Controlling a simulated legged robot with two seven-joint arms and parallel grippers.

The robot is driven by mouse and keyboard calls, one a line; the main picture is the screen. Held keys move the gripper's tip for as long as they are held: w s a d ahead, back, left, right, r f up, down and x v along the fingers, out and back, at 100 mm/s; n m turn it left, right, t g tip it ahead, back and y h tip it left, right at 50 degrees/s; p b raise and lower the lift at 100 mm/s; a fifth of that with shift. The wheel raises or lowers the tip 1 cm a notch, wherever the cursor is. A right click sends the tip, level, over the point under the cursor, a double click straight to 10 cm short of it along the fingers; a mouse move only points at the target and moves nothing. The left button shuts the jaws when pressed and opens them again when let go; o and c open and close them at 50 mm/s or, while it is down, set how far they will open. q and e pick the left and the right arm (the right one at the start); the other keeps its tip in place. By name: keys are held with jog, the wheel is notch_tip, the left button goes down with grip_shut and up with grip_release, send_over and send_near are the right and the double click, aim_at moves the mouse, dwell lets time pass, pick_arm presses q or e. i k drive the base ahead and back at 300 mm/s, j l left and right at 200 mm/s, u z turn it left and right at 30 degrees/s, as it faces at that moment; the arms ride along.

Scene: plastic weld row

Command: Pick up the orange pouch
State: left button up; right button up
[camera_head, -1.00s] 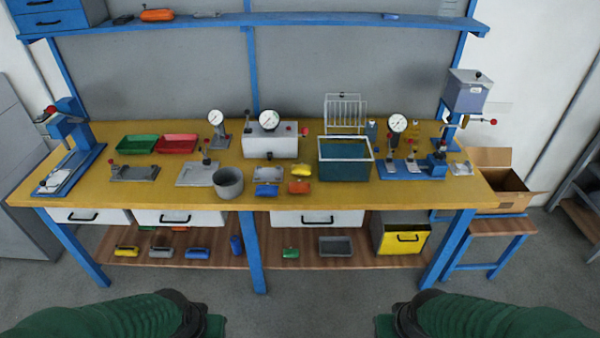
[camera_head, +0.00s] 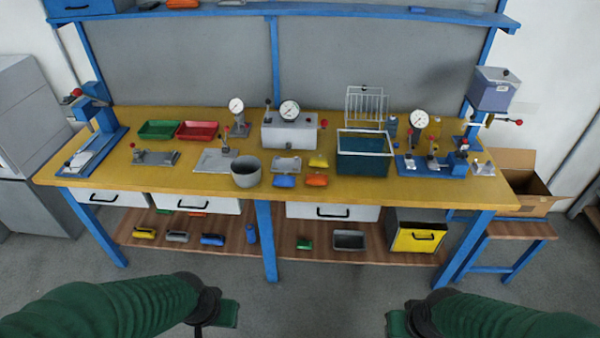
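An orange pouch (camera_head: 317,180) lies on the yellow bench top near its front edge, right of a blue pouch (camera_head: 284,181) and in front of a yellow pouch (camera_head: 318,161). Another orange item (camera_head: 183,4) sits on the blue upper shelf, cut by the top edge of the view. My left gripper (camera_head: 228,313) and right gripper (camera_head: 396,325) are low in the view, in front of the bench and well apart from the pouches. Their fingers are too small and turned to show whether they are open. I see nothing held in them.
A grey pot (camera_head: 246,172) stands left of the blue pouch, and a teal bin (camera_head: 363,165) stands right of the orange pouch. Gauges and fixtures line the bench (camera_head: 100,178). The floor before it is clear.

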aim_at(317, 178)
jog(key=i+j+z, duration=0.1)
jog(key=z, duration=0.35)
jog(key=i+j+z, duration=0.2)
jog(key=z, duration=0.25)
jog(key=i+j+z, duration=0.2)
jog(key=z, duration=0.25)
jog(key=i+j+z, duration=0.1)
jog(key=j, duration=0.3)
jog(key=i+j, duration=0.2)
jog(key=j, duration=0.2)
jog(key=i+j+z, duration=0.15)
jog(key=j, duration=0.25)
jog(key=i+j, duration=0.1)
jog(key=j, duration=0.3)
jog(key=i+z, duration=0.05)
